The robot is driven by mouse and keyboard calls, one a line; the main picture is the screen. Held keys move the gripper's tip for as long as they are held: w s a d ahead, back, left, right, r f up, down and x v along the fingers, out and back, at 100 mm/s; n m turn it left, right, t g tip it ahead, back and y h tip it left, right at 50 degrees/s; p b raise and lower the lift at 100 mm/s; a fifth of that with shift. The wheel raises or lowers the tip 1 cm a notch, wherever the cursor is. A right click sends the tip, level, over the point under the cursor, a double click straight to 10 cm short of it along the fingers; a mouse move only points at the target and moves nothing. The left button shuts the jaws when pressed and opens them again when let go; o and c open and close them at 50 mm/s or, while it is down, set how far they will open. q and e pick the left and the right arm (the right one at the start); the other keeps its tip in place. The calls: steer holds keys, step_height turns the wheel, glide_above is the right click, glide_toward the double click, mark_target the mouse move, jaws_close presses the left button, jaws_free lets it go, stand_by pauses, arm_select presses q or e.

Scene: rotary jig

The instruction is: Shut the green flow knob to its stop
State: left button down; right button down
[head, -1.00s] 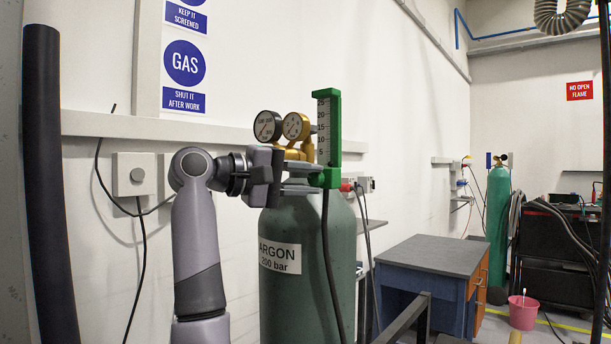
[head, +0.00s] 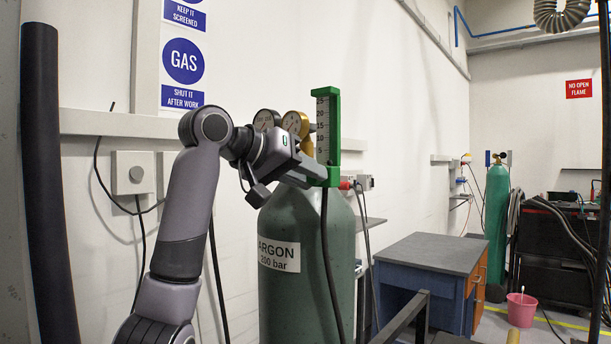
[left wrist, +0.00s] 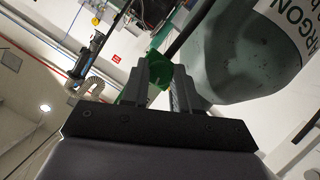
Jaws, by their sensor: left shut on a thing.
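The green flow meter (head: 334,128) with its white number scale stands upright on the regulator at the top of the argon cylinder. My left gripper (head: 312,172) is at the lower end of the meter. In the left wrist view a green part, the flow knob (left wrist: 158,70), sits between the two fingers of the left gripper (left wrist: 158,88), which are shut on it. In the head view my gripper hides most of the knob, so its turn angle cannot be read. My right gripper is not in view.
The green argon cylinder (head: 285,287) stands close under my gripper. Two pressure gauges (head: 293,123) are just behind it, partly covered. A black hose (head: 330,270) hangs down in front of the cylinder. A blue workbench (head: 428,262) is to the right, and the wall is close behind.

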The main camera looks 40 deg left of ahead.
arm_select(q)
steer(key=shift+d+f+m+y, duration=0.1)
steer(key=shift+m+y, duration=0.5)
steer(key=shift+m, duration=0.3)
steer(key=c, duration=0.9)
jaws_free()
steer(key=shift+o, duration=0.2)
steer(key=shift+s, duration=0.1)
steer(key=b+v, duration=0.1)
steer(key=v, duration=0.6)
